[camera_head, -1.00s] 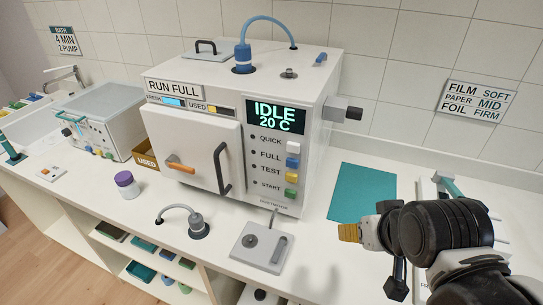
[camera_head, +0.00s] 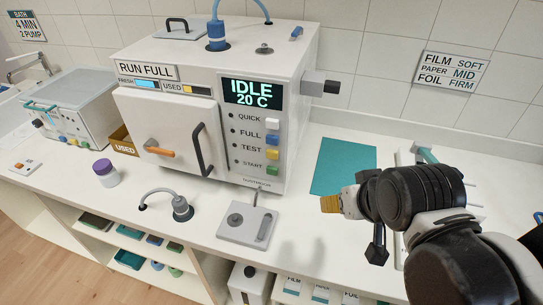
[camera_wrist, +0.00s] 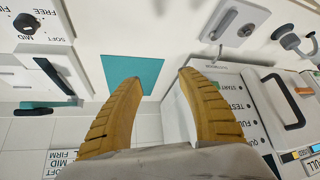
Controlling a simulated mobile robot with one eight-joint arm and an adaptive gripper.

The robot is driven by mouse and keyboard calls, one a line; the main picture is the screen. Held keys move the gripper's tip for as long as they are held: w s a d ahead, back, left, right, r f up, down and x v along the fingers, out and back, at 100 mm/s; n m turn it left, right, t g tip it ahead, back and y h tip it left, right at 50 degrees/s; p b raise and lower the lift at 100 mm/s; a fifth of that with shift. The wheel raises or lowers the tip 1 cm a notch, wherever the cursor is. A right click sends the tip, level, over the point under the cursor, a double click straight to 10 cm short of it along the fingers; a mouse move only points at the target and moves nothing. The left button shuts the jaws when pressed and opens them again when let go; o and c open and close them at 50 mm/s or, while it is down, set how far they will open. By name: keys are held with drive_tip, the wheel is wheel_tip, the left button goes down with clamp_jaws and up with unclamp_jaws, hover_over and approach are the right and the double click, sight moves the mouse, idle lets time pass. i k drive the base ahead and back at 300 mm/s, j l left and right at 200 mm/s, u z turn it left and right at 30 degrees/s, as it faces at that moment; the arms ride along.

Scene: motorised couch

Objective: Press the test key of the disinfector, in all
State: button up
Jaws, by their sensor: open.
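The disinfector (camera_head: 165,125) is a white box on the counter, its door shut. Its display (camera_head: 252,93) reads IDLE 20 C. Its key column has a white QUICK key, a blue FULL key, a yellow TEST key (camera_head: 271,154) and a green START key. My gripper (camera_head: 331,204) is open and empty, right of the disinfector and lower in the head view, apart from the keys. In the wrist view, upside down, both yellow-brown fingers (camera_wrist: 158,78) are spread. The panel labels show beside the right finger; the TEST key cannot be made out there.
A teal mat (camera_head: 344,165) lies right of the disinfector. A grey plate with a lever (camera_head: 247,225) and a hose fitting (camera_head: 182,208) stand in front. A purple-lidded jar (camera_head: 106,172) is at the left. A dark-tipped block (camera_head: 321,85) juts from the disinfector's right side.

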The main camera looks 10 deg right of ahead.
sight(272, 154)
drive_tip(key=k+j+z, duration=0.7)
drive_tip(key=k+j, duration=0.1)
drive_tip(key=j, duration=0.05)
